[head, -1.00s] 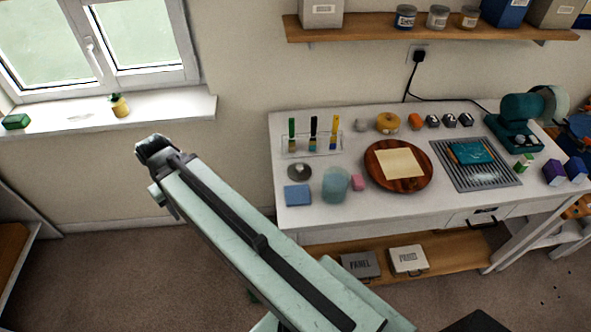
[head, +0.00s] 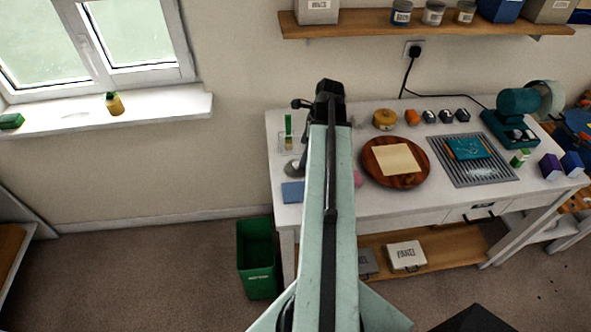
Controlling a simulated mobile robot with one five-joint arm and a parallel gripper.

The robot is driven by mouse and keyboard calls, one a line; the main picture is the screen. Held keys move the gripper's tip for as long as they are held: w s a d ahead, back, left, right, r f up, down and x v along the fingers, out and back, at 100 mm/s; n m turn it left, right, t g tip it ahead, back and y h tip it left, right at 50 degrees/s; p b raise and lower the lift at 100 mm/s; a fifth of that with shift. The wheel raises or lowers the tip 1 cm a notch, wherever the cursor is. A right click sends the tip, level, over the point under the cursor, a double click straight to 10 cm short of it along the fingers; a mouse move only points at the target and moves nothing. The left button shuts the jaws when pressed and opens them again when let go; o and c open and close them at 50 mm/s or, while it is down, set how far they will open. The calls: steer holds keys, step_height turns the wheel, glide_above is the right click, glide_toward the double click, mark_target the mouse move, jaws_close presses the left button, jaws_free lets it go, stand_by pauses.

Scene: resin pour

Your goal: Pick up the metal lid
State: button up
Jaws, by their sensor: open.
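The metal lid (head: 293,168), a small round grey disc with a knob, lies on the left part of the white workbench (head: 288,222). Its right side is hidden behind my arm. My gripper (head: 318,98) is at the far end of the arm, which reaches over the bench. It shows beyond the lid in the picture, slightly to its right, and is apart from it. It is open, and nothing shows in it; its fingertips are mostly hidden by the arm's end.
A blue sponge (head: 293,192) lies just in front of the lid. A green-handled brush (head: 288,130) stands behind it. A round wooden board (head: 375,170) with a pale sheet is right of my arm. A green bin (head: 257,262) stands on the floor left of the bench.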

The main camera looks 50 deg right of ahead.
mark_target(297, 167)
steer(key=b+x, duration=0.3)
steer(key=x, duration=0.1)
steer(key=b+x, duration=0.4)
steer(key=shift+a, duration=0.2)
steer(key=shift+s+r, duration=0.1)
steer(key=shift+r, duration=0.1)
steer(key=c, duration=1.1)
